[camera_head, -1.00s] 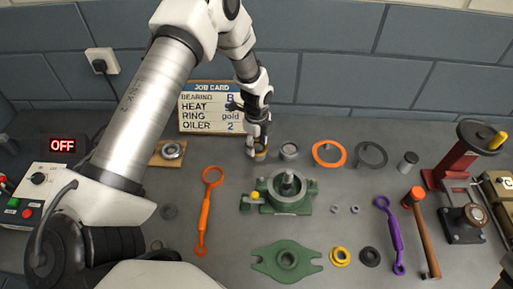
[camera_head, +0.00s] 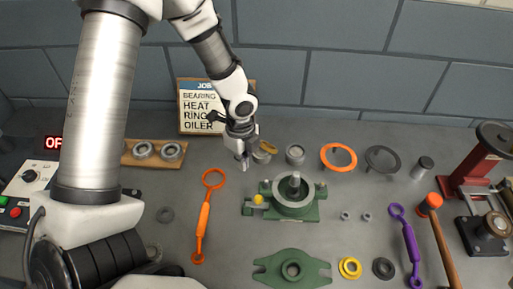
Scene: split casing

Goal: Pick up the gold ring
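A small gold ring (camera_head: 268,147) shows just right of my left gripper, at the back of the bench. It looks tilted against or on a small metallic piece (camera_head: 261,157); the exact contact is too small to tell. My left gripper (camera_head: 243,164) points down beside them, on their left, with its fingers close to the bench. Its fingers look narrow from here, and I cannot tell whether they are apart or together. No ring can be made out between them. My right gripper is not in view.
A green housing (camera_head: 294,207) stands in front of the gripper. To the right are a silver cylinder (camera_head: 295,154), an orange ring (camera_head: 338,157) and a dark ring (camera_head: 382,159). A wooden board with bearings (camera_head: 129,158) lies left. The job card (camera_head: 196,125) stands behind.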

